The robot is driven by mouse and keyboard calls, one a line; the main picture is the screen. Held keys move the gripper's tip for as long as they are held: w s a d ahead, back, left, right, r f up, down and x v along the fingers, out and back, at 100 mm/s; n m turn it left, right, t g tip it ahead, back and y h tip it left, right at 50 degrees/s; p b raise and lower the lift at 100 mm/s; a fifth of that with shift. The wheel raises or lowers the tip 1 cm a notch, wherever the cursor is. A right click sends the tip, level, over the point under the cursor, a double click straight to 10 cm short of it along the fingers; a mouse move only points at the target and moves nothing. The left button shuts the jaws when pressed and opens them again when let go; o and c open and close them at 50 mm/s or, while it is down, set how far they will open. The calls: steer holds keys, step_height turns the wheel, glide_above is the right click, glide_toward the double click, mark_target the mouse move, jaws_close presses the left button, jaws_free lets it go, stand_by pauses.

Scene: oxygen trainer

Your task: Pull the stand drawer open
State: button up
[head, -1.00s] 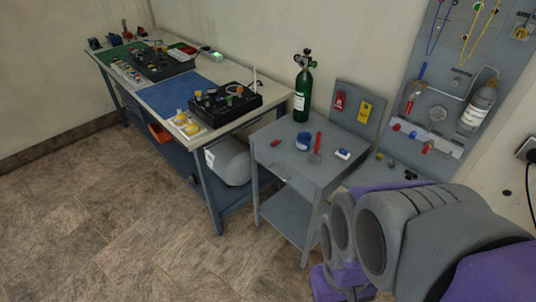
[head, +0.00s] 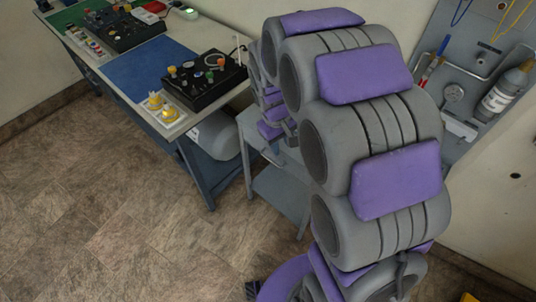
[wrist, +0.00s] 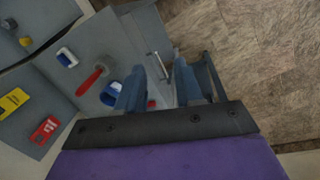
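The grey stand (wrist: 105,42) fills the left of the wrist view, its drawer front (wrist: 143,27) facing right. The drawer looks shut. A thin metal drawer handle (wrist: 157,63) stands off the front. My gripper (wrist: 160,69) is open, with one blue-grey finger on each side of the handle in the picture. I cannot tell whether either finger touches it. In the head view my arm hides most of the stand, the handle and the gripper; the stand's lower shelf (head: 279,192) still shows.
On the stand top lie a red tool (wrist: 90,81), a blue round item (wrist: 111,94) and a blue-white block (wrist: 67,57). A workbench (head: 181,128) with a black control box (head: 203,80) stands to the left. The floor (head: 110,210) in front is clear.

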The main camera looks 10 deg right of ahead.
steer(key=w+a+f+n+t+p, duration=0.1)
steer(key=w+a+f+n+p, duration=0.15)
steer(key=w+f, duration=0.85)
steer(key=b, duration=0.5)
glide_toward(269, 159)
steer(key=shift+n, duration=0.25)
steer(key=f, duration=0.7)
steer(key=shift+w+d+f, duration=0.3)
steer(key=shift+d+f, duration=0.05)
steer(key=shift+d, duration=0.05)
jaws_close()
